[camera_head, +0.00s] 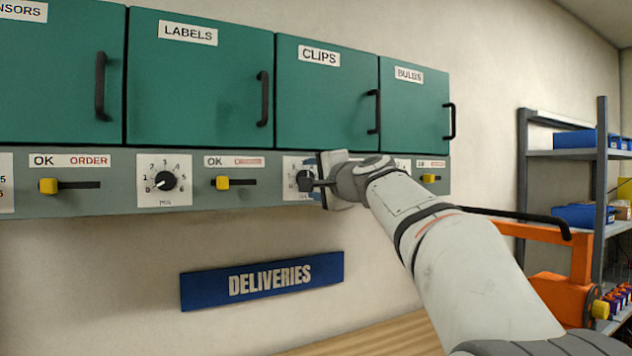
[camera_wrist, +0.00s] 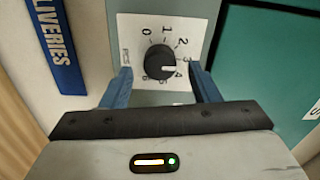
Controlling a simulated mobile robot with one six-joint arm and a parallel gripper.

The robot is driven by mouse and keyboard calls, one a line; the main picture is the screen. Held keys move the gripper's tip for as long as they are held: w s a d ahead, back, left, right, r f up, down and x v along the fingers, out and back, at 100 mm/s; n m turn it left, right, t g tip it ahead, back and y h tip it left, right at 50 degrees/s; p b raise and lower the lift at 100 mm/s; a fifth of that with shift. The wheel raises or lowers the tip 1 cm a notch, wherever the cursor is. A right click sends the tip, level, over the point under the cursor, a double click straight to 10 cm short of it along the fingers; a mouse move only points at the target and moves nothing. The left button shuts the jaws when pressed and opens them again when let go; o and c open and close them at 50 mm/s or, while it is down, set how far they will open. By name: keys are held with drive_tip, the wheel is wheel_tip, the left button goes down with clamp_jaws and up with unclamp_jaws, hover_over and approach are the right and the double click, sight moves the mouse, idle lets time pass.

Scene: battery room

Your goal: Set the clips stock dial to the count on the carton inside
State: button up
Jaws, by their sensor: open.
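The clips door (camera_head: 325,98) is shut, so the inside of that cupboard and any carton are hidden. Below it is the clips dial plate (camera_head: 293,192), partly covered by my gripper (camera_head: 314,184). In the wrist view my gripper (camera_wrist: 160,72) is open, its two blue fingers on either side of the black dial knob (camera_wrist: 157,57). I cannot tell whether the fingers touch the knob. The knob's white mark points toward about the 4 on the dial's scale.
The labels door (camera_head: 195,85) and bulbs door (camera_head: 414,105) are shut. Yellow-tipped sliders, one labels slider (camera_head: 222,182), sit on the strip beside the dials. A blue deliveries sign (camera_head: 262,280) is below. An orange cart (camera_head: 560,290) and shelves (camera_head: 570,155) stand at the right.

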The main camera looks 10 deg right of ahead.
drive_tip(key=b+v, duration=0.1)
drive_tip(key=v, duration=0.5)
drive_tip(key=shift+s, duration=0.1)
drive_tip(key=s+a+f+n+g+h+p, duration=0.1)
drive_tip(key=s+a+f+n+g+p, duration=0.25)
drive_tip(key=f, duration=0.65)
drive_tip(key=s+a+f+n+g, duration=0.1)
drive_tip(key=s+f+n+g, duration=0.4)
drive_tip(key=f, duration=0.6)
drive_tip(key=s+d+f+n+g+h+p, duration=0.1)
drive_tip(key=s+f+n+g+h, duration=0.1)
drive_tip(key=s+f, duration=0.8)
drive_tip(key=s+d+f+n+g+h+p, duration=0.2)
drive_tip(key=s+f+g, duration=0.2)
drive_tip(key=s+f, duration=0.6)
drive_tip(key=shift+s+d+h, duration=0.3)
drive_tip(key=shift+s, duration=0.85)
